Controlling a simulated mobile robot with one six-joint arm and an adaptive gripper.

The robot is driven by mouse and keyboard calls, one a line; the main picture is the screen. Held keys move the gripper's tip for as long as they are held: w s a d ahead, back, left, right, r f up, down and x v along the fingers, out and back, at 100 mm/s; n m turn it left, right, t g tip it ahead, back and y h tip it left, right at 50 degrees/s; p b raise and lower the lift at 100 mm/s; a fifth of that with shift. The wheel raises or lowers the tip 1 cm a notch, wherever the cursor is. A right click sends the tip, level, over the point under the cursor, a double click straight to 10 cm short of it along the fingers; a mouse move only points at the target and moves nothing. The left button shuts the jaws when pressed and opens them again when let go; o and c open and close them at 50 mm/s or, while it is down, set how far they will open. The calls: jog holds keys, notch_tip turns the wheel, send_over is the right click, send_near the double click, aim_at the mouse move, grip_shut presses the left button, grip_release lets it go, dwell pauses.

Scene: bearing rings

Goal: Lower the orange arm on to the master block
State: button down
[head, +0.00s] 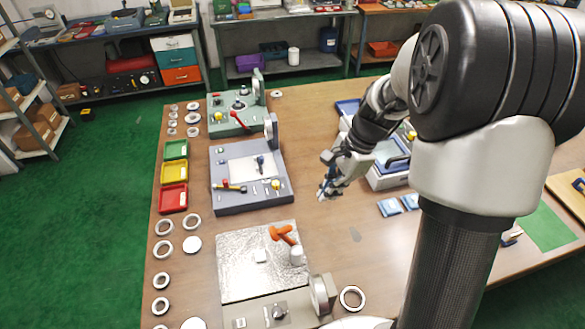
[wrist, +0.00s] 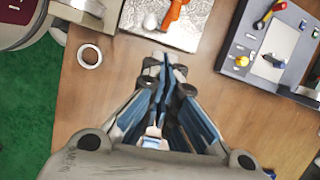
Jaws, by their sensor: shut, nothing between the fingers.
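The orange arm (head: 284,234) is tilted up above a silver, foil-like plate at the front of the bench. It also shows at the top of the wrist view (wrist: 174,12). A white cylinder (head: 297,257) stands just below it. A small pale block (head: 260,256), which looks like the master block, sits on the plate left of the cylinder; the orange arm is not resting on it. My gripper (head: 323,192) is shut and empty, above the bench behind and right of the plate. Its blue-grey fingers (wrist: 164,66) are together in the wrist view, apart from the orange arm.
The silver plate (head: 232,275) has a grey machine with a round dial (head: 322,294) in front. A grey fixture (head: 250,200) with a white pad and a green fixture (head: 232,127) stand behind. Coloured trays (head: 173,197) and several rings line the left edge. Bare wood lies right of the plate.

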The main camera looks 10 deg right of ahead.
jog(key=shift+w+d+f+m, duration=0.55)
jog(key=shift+f+m, duration=0.05)
jog(key=a+f+b, duration=0.2)
jog(key=a+f, duration=0.5)
jog(key=f, duration=0.4)
jog(key=shift+b, duration=0.35)
jog(key=shift+a, duration=0.1)
